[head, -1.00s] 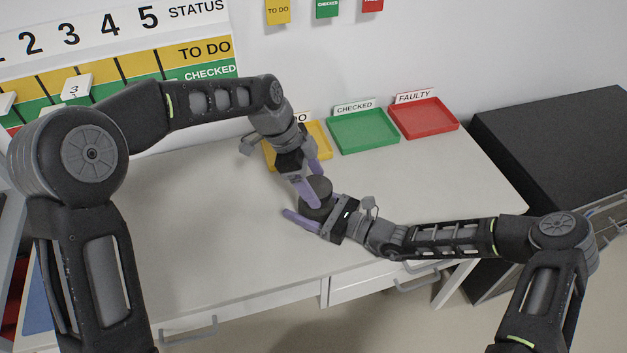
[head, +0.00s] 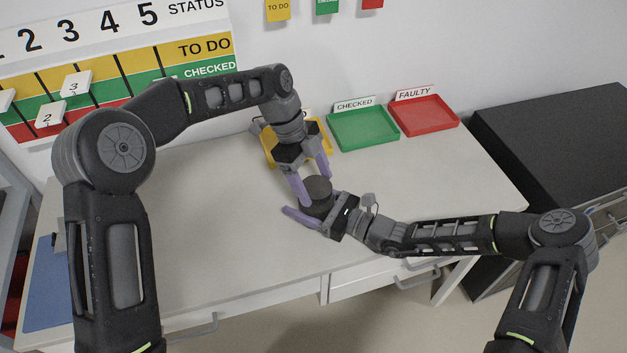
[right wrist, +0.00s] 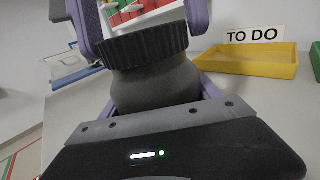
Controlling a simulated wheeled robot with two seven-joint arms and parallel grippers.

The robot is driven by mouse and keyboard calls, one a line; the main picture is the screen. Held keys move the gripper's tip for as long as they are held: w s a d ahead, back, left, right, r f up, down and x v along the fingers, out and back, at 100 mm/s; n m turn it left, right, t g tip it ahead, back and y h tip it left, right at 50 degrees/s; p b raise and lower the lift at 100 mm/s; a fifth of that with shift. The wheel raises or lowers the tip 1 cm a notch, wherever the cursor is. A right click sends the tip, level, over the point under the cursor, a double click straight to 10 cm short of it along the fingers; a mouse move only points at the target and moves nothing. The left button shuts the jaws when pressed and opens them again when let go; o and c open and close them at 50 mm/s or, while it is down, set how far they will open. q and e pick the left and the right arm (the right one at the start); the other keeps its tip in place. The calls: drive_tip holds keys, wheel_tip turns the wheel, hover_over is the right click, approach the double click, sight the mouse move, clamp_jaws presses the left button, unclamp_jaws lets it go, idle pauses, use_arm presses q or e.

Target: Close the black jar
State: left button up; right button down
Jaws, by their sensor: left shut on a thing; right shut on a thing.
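The black jar (head: 314,210) stands upright over the desk, its lower part partly hidden by my right gripper. Its ribbed dark lid (right wrist: 147,45) sits on the jar's mouth in the right wrist view, with no clear gap showing. The lid top also shows in the head view (head: 318,186). My left gripper (head: 314,184) comes from above, its purple fingers on either side of the lid, shut on it. My right gripper (head: 306,213) comes from the right, shut around the grey-black jar body (right wrist: 155,84). I cannot tell whether the jar touches the desk.
A yellow tray (right wrist: 245,64) marked TO DO, a green CHECKED tray (head: 363,130) and a red FAULTY tray (head: 424,116) stand along the wall. A black cabinet (head: 560,140) is at the right. The desk (head: 215,220) is clear at left and front.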

use_arm(q)
drive_tip(key=shift+m, duration=0.8)
drive_tip(key=shift+r, duration=0.1)
drive_tip(key=o, duration=1.3)
drive_tip(key=shift+r, duration=2.2)
drive_tip(key=shift+c, duration=0.4)
